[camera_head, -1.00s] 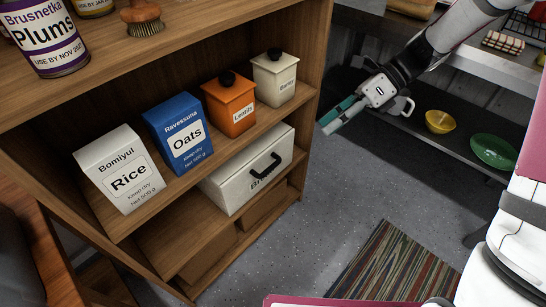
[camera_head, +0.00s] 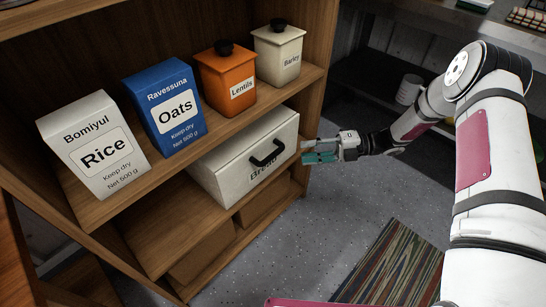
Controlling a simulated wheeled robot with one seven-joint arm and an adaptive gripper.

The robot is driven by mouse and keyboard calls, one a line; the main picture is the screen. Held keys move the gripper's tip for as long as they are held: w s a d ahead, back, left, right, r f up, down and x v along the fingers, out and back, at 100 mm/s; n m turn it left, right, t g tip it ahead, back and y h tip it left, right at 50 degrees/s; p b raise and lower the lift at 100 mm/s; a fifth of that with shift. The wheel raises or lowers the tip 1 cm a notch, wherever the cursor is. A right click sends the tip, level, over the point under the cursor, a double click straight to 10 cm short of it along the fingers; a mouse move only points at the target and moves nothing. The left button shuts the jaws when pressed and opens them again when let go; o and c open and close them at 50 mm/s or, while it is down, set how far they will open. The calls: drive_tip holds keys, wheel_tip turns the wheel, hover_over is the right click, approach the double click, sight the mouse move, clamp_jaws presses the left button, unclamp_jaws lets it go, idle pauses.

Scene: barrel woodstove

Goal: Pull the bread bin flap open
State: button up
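The bread bin (camera_head: 215,165) is a cream box on the middle shelf of the wooden unit. Its front flap (camera_head: 243,178) is closed and carries a black bar handle (camera_head: 267,153) with the word "Bread" partly hidden behind it. My gripper (camera_head: 308,152), with teal finger pads, is just right of the bin's right front end. It points left toward the handle and is apart from it. Its two fingers show a gap between them, with nothing held.
On the shelf above stand a rice box (camera_head: 95,145), a blue oats box (camera_head: 165,108), an orange lentils canister (camera_head: 226,78) and a cream barley canister (camera_head: 279,55). A striped rug (camera_head: 392,270) lies on the grey floor. A white mug (camera_head: 409,89) stands at back right.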

sight(273, 154)
drive_tip(key=a, duration=0.3)
drive_tip(key=s+a+f+b, duration=0.1)
drive_tip(key=a, duration=0.3)
drive_tip(key=a+b, duration=0.1)
drive_tip(key=a, duration=0.2)
drive_tip(key=shift+s+a+f, duration=0.2)
drive_tip(key=shift+a+f, duration=0.05)
drive_tip(key=shift+a, duration=0.15)
clamp_jaws()
